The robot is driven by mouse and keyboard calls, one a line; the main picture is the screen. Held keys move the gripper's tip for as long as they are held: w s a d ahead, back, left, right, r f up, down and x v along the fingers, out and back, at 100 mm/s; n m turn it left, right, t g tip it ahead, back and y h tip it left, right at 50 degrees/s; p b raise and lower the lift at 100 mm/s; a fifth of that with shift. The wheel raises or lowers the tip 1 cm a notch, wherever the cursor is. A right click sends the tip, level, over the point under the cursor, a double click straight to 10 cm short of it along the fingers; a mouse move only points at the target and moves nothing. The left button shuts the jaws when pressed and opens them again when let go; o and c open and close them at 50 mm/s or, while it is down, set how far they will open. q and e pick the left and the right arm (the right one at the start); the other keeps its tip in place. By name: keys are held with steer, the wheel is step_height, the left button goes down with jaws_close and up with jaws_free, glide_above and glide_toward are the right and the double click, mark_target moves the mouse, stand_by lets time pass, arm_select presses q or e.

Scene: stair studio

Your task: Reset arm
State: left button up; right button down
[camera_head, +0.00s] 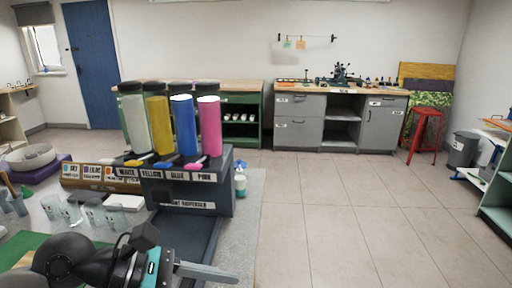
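My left gripper (225,276) is at the bottom of the head view, its arm coming in from the lower left. Its grey fingers point right, over the lower part of the table near its right edge. No object shows in the visible part of the fingers, but the bottom edge cuts them off and their gap is unclear. My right gripper is not in view.
A dark dispenser (190,192) with white, yellow, blue and pink tubes stands just beyond the gripper. Clear cups (95,211) stand to its left on the grey table (246,215). Open tiled floor (340,215) lies right. A red stool (427,125) stands farther back.

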arm_select(q)
steer(key=d+r+n+t+h, duration=0.2)
steer(key=d+r+n+h, duration=0.2)
steer(key=r, duration=0.2)
steer(key=w+a+r+n+t+y, duration=0.2)
steer(key=w+a+r+n+t, duration=0.4)
steer(key=n+t, duration=0.9)
steer(key=w+a+f+n+g+y, duration=0.1)
steer(key=a+f+n+g+y, duration=0.1)
steer(key=a+f+n+y, duration=0.7)
steer(key=w+a+f+n+g+y, duration=0.15)
steer(key=f+n+y, duration=0.4)
steer(key=n, duration=0.75)
steer(key=s+d+f+n+g, duration=0.2)
steer(key=s+f+n+g, duration=0.9)
steer(key=s+f, duration=0.85)
step_height(320, 180, down, 21)
steer(key=s+m+g, duration=0.2)
steer(key=s+g, duration=0.1)
steer(key=s+a+f+g, duration=0.1)
steer(key=s+a+f, duration=0.2)
steer(key=s+f, duration=1)
steer(key=shift+s+f+m, duration=0.2)
steer(key=shift+s+m, duration=0.1)
steer(key=shift+s, duration=0.75)
